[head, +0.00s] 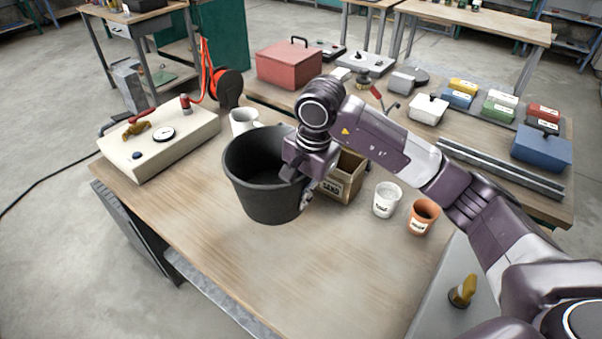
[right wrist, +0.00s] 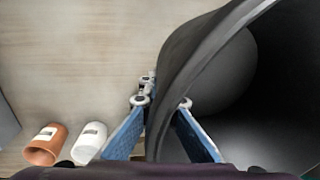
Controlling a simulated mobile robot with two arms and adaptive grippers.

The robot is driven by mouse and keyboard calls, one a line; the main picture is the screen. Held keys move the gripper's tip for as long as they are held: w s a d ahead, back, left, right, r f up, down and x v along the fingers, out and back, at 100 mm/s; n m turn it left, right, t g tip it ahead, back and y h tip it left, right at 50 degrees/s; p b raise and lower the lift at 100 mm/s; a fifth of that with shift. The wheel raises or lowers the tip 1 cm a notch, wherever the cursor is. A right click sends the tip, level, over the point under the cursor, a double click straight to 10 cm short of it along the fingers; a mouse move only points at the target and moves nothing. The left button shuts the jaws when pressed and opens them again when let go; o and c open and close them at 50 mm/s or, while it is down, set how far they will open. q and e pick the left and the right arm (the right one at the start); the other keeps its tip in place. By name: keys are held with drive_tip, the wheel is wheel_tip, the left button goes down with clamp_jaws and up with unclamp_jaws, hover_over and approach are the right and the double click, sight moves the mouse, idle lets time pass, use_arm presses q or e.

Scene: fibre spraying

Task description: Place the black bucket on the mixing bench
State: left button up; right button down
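The black bucket (head: 262,195) is near the middle of the wooden bench (head: 325,255) in the head view, roughly upright with its open top up. I cannot tell whether its base touches the bench. My right gripper (head: 305,190) is at the bucket's right side. In the right wrist view my right gripper (right wrist: 162,102) has one finger outside and one inside the wall of the bucket (right wrist: 192,55), closed on its rim. Part of the rim is hidden by my right arm in the head view. My left gripper is not in view.
A white jug (head: 243,121) stands behind the bucket, and a sand box (head: 345,178) stands close at its right. A white cup (head: 386,199) and an orange cup (head: 422,216) stand further right. A gauge box (head: 160,145) is at the left. The front of the bench is clear.

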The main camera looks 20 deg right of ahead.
sight(300, 213)
wheel_tip(300, 213, down, 2)
drive_tip(key=shift+a+f, duration=0.1)
drive_tip(key=shift+f, duration=0.15)
drive_tip(key=shift+f+p, duration=0.7)
drive_tip(key=shift+f, duration=0.8)
drive_tip(key=shift+w+f, duration=0.1)
drive_tip(key=shift+f, duration=0.4)
drive_tip(key=shift+f, duration=0.1)
drive_tip(key=c, duration=2.6)
unclamp_jaws()
drive_tip(key=shift+f, duration=0.15)
drive_tip(key=o, duration=0.4)
drive_tip(key=shift+s, duration=0.2)
drive_tip(key=shift+o, duration=0.2)
